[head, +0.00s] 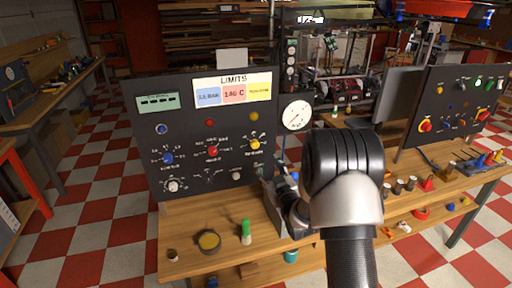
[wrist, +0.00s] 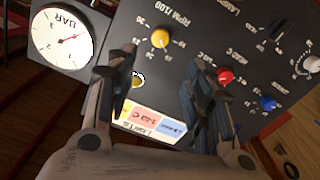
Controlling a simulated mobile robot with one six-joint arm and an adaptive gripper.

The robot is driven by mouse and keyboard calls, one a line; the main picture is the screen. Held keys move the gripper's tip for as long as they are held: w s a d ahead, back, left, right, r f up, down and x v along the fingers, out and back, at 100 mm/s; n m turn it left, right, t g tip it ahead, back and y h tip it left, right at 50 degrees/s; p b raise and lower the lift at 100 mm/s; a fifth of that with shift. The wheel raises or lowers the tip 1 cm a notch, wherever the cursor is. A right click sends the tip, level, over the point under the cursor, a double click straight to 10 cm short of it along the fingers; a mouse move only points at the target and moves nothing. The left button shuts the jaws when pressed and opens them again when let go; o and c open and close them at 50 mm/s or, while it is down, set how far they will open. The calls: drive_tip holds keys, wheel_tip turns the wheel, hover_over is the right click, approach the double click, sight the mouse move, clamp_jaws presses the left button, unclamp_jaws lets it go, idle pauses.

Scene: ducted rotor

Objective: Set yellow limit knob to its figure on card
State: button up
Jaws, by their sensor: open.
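The yellow limit knob (head: 255,144) sits at the right of the upright black panel (head: 190,190), below a yellow lamp. In the wrist view the yellow knob (wrist: 160,38) appears upside down, ringed by a scale marked RPM/100; I cannot read its setting surely. The LIMITS card (head: 233,90) is at the panel's top, with blue, red and yellow fields; the yellow field's figure is too small to read. It also shows in the wrist view (wrist: 150,120). My gripper (wrist: 165,62) is open and empty, its fingers apart, with the yellow knob beyond the gap between the tips.
A red knob (head: 212,151) and a blue knob (head: 168,158) are left of the yellow one. A white BAR gauge (head: 297,115) stands at the panel's right edge. The wooden bench (head: 190,225) holds a green-and-white bottle (head: 246,232) and a round yellow-topped tin (head: 209,241).

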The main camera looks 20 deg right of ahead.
sight(256, 145)
drive_tip(key=w+b, duration=0.1)
drive_tip(key=w, duration=1.3)
drive_tip(key=shift+w, duration=0.15)
drive_tip(key=shift+c, duration=0.2)
drive_tip(key=c, duration=1)
drive_tip(key=shift+m+b, duration=0.3)
drive_tip(key=shift+b, duration=0.25)
drive_tip(key=m+b, duration=0.2)
drive_tip(key=m, duration=0.1)
drive_tip(key=shift+f+m, duration=0.1)
drive_tip(key=shift+m, duration=0.2)
drive_tip(key=m+b, duration=0.1)
drive_tip(key=m, duration=0.4)
drive_tip(key=shift+d, duration=0.1)
drive_tip(key=shift+m, duration=0.4)
